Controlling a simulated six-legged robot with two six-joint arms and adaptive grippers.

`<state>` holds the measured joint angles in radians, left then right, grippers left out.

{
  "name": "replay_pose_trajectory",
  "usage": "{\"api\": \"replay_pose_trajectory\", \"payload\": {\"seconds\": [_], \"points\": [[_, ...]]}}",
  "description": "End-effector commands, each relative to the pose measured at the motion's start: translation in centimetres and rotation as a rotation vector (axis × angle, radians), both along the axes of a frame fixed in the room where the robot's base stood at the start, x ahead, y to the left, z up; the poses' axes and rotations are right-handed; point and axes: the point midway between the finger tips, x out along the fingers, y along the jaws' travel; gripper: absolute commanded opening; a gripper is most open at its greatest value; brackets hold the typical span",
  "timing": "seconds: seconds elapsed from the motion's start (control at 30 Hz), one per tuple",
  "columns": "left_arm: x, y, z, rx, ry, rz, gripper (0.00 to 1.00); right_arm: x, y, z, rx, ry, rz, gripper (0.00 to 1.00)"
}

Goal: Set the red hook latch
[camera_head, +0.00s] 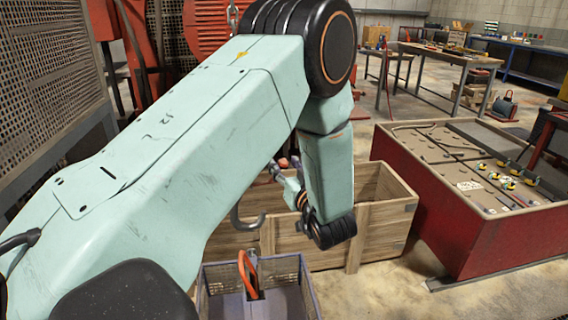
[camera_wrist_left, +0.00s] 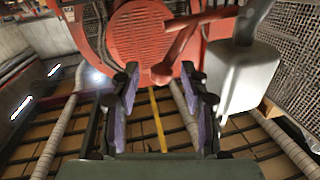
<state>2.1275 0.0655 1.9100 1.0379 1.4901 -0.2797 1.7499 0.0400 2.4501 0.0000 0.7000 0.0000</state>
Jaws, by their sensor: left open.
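In the left wrist view, a red bar with a slanted arm (camera_wrist_left: 184,38) crosses in front of a round red grille (camera_wrist_left: 133,45). Its rounded lower end lies between and beyond my fingertips. This may be the red hook latch; I cannot tell for sure. My left gripper (camera_wrist_left: 165,100) is open, with two dark fingers with purple pads, and nothing between them. In the head view the left gripper (camera_head: 280,172) is small and partly hidden behind my own arm. A red machine (camera_head: 205,25) shows behind the arm. My right gripper is not in view.
A pale grey box (camera_wrist_left: 240,78) hangs right of the red bar. A wooden crate (camera_head: 385,215) stands beyond my arm, and a grey bin (camera_head: 305,290) with an orange-red loop (camera_head: 247,272) is nearer. A red-sided bench (camera_head: 470,225) stands right. A mesh panel (camera_head: 45,80) is left.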

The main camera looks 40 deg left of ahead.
Motion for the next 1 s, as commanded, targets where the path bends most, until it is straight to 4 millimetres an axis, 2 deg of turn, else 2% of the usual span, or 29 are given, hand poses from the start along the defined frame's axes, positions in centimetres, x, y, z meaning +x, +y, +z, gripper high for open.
{"api": "replay_pose_trajectory", "payload": {"seconds": [0.2, 0.5, 1.0], "points": [[0.8, 1.4, 0.0, -0.001, 0.0, 0.002, 0.45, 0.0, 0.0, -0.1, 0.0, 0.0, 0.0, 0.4], [1.0, 1.6, 0.0, 0.0, 0.001, 0.0, 0.45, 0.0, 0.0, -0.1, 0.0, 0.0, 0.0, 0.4], [1.0, 1.6, 0.0, 0.0, 0.001, 0.0, 0.03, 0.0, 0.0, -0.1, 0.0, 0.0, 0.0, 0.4]]}}
